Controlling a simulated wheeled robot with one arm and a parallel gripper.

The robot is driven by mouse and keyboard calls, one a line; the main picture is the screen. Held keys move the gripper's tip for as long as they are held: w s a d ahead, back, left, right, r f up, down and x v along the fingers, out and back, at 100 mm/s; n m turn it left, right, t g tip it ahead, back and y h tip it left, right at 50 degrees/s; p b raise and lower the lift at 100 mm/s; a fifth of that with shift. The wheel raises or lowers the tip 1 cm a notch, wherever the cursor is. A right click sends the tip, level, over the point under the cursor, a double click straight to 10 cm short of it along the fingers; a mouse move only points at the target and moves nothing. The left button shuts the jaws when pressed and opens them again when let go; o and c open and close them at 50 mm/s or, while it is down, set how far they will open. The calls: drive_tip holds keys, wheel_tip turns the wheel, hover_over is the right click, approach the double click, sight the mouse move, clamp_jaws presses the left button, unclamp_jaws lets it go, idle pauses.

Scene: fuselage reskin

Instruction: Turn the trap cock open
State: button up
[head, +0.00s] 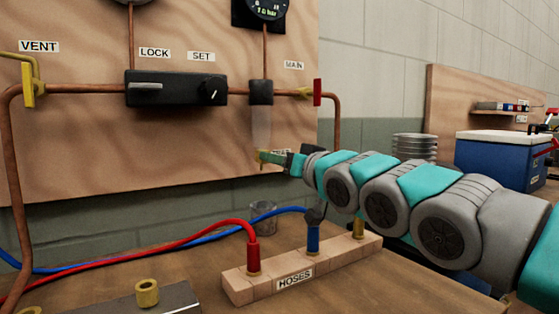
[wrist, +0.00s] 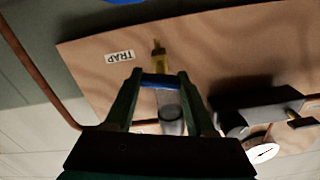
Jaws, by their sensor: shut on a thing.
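The trap cock is a small brass fitting (head: 262,156) below the clear trap bowl (head: 262,127) on the plywood panel. In the wrist view the brass body (wrist: 158,48) stands just beyond my fingertips, beside the TRAP label (wrist: 119,57). My gripper (head: 287,162) reaches in from the right at the panel's lower edge. In the wrist view my gripper's green fingers (wrist: 160,76) are shut on a blue bar (wrist: 158,82), which looks like the cock's handle. The trap bowl (wrist: 171,112) shows between the fingers. In the head view the fingers hide the handle and most of the label.
The wooden HOSES block (head: 300,272) with red and blue hoses stands on the bench below my arm. A clear cup (head: 263,218) stands behind it. Copper pipe (head: 337,120) runs down right of the trap. The black LOCK/SET regulator (head: 176,89) is up left.

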clamp_jaws()
drive_tip(key=shift+r+n+p, duration=0.1)
drive_tip(key=shift+n+p, duration=0.75)
drive_tip(key=shift+n, duration=0.85)
drive_tip(key=o, duration=0.9)
unclamp_jaws()
drive_tip(key=shift+s, duration=0.1)
